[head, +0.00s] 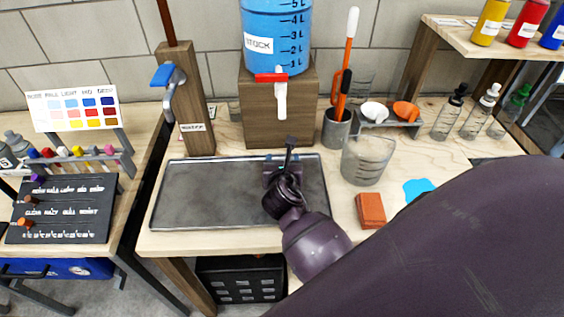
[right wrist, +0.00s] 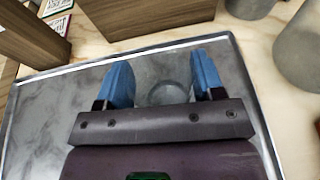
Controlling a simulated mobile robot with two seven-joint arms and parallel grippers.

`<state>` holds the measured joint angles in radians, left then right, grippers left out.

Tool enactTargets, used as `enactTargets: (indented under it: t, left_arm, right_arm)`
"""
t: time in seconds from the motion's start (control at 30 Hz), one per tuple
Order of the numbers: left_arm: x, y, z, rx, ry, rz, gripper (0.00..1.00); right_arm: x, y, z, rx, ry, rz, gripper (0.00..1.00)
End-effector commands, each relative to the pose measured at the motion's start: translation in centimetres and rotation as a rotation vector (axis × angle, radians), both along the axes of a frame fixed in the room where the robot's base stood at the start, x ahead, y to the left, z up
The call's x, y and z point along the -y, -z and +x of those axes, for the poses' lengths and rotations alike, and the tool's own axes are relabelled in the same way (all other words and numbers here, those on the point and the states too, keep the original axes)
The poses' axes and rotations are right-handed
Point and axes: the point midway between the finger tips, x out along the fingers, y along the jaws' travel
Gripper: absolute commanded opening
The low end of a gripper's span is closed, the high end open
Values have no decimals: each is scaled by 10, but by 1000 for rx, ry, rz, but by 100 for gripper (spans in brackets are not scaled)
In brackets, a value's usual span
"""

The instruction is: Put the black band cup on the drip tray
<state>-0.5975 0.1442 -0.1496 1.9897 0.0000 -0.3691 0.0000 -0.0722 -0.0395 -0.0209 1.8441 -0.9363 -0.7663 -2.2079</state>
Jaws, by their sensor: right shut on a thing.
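The drip tray (head: 205,195) is a grey metal tray with a raised rim on the wooden table, under the blue tank's tap. It also fills much of the right wrist view (right wrist: 50,110). My right gripper (head: 281,160) is over the tray's right part. In the right wrist view its two blue fingers (right wrist: 165,84) stand apart, shut on a see-through round cup (right wrist: 168,92). Only the cup's round outline shows, and I cannot see a black band on it. I cannot tell whether it touches the tray. My left gripper is not in view.
A clear graduated jug (head: 366,160), a grey holder (head: 337,130) and an orange block (head: 370,210) stand right of the tray. The blue tank (head: 277,35) on its wooden stand and a wooden lever post (head: 190,110) are behind it. The tray's left part is bare.

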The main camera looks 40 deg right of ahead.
Motion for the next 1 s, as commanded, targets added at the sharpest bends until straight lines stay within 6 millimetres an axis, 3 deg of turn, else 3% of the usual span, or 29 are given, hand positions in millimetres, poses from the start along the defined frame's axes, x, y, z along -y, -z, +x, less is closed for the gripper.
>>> enactTargets:
  t: [0.33,0.37,0.5,0.87,1.0]
  left_arm:
    - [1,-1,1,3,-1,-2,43]
    - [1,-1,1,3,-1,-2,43]
    - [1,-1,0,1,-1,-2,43]
    - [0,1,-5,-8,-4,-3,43]
    - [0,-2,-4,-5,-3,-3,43]
  right_arm:
    - [0,2,0,1,0,0,28]
    - [0,2,0,1,0,0,65]
    - [0,2,0,1,0,0,86]
    - [0,-2,0,3,1,0,87]
    - [-8,-6,-11,2,-1,0,87]
